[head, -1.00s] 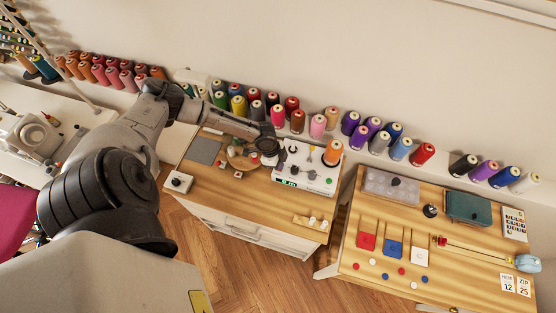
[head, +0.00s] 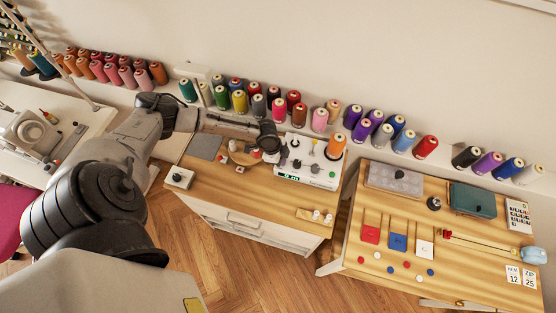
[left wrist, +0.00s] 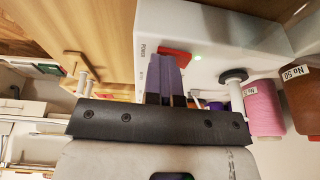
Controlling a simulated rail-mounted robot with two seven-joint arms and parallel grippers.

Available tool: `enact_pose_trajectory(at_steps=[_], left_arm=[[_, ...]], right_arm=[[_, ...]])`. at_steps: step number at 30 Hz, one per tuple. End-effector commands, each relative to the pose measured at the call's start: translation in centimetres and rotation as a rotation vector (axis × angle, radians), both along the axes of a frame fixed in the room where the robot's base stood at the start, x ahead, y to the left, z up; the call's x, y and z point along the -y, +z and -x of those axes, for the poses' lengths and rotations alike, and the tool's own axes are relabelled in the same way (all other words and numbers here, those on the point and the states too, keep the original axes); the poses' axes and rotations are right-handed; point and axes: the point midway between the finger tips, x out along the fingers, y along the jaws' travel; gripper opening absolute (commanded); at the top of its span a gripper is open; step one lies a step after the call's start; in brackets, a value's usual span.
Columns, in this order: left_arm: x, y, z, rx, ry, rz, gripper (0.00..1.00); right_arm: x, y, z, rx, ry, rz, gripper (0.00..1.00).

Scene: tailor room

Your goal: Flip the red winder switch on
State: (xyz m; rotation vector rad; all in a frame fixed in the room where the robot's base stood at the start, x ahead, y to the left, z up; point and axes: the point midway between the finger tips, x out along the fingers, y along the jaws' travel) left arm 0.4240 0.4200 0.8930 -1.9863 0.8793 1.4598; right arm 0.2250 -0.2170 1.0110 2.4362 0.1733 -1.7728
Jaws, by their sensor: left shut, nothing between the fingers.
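The winder is a white box (head: 322,183) on the wooden table in the head view, with spindles, an orange spool on top and a lit green display on its front. In the left wrist view, the red switch (left wrist: 177,54) sits on the white winder panel (left wrist: 225,28) beside the word POWER. A small green light glows next to it. My left gripper (left wrist: 160,68) is shut and empty, its fingertips right at the switch and overlapping part of it; I cannot tell whether they touch. In the head view the left gripper (head: 270,150) is at the winder's left side. The switch cannot be made out there.
A row of thread spools (head: 320,119) stands behind the winder. A small white box with a black knob (head: 179,177) and a grey mat lie left on the same table. A second table (head: 345,262) with cards, buttons and a calculator is at the right.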

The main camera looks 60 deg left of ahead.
Motion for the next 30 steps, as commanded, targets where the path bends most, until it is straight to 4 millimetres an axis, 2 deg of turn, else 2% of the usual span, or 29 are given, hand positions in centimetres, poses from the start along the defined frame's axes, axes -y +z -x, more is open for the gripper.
enact_pose_trajectory(at_steps=[12, 22, 26, 30], left_arm=[[-1.3, 0.2, -1.2, 0.006, 0.004, -0.008, 0.00], [-1.2, 0.4, -1.2, 0.004, 0.002, -0.004, 0.00], [-1.1, 1.2, -1.2, 0.004, 0.002, -0.004, 0.00], [-1.2, 3.0, -1.2, 0.007, 0.003, -0.006, 0.00]], right_arm=[[0.0, -0.7, 0.0, 0.000, 0.000, 0.000, 0.43], [0.1, -0.5, -0.1, 0.003, 0.001, 0.002, 0.43], [0.1, 0.2, 0.0, 0.000, 0.001, 0.002, 0.43], [0.1, 1.9, 0.0, -0.001, 0.001, 0.003, 0.43]])
